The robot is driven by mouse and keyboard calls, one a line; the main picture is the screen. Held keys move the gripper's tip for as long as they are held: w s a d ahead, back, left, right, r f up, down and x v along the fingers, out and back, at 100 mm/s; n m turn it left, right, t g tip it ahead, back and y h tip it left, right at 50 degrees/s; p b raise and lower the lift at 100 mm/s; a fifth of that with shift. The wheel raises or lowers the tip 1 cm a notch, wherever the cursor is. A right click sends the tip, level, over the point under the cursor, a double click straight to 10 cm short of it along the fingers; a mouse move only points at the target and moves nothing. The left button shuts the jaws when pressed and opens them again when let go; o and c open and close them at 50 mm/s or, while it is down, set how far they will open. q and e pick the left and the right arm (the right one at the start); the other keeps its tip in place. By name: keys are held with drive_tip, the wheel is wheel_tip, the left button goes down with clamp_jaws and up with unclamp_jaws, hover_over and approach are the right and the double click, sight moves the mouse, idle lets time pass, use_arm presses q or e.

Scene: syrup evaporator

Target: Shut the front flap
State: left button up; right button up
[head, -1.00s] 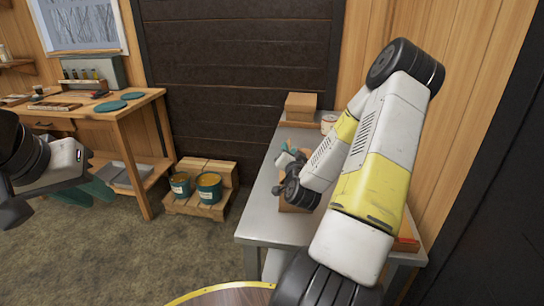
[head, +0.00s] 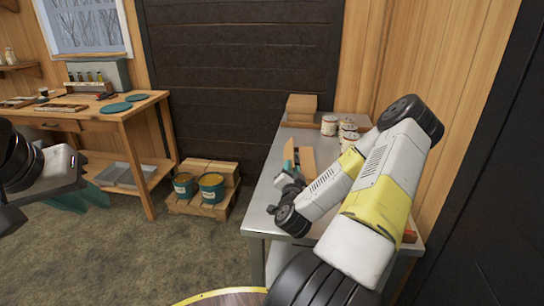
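An open cardboard box (head: 307,160) stands on the steel table, mostly hidden behind my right arm. A brown panel of it stands up; which flap that is, I cannot tell. My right gripper (head: 291,163), dark with teal fingertips, is at the left side of the box, close to it. Whether it touches the box or is open is not clear. My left gripper (head: 82,198), with teal fingers, hangs at the far left before the wooden bench, away from the box. Its finger gap is not clear.
Two teal cans (head: 211,186) sit on a wooden pallet (head: 205,208) on the floor. A wooden bench (head: 125,115) stands at left.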

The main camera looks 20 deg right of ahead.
sight(292, 158)
drive_tip(key=x, duration=0.6)
drive_tip(key=shift+w+d, duration=0.15)
drive_tip(key=shift+w, duration=0.15)
clamp_jaws()
idle(1.1)
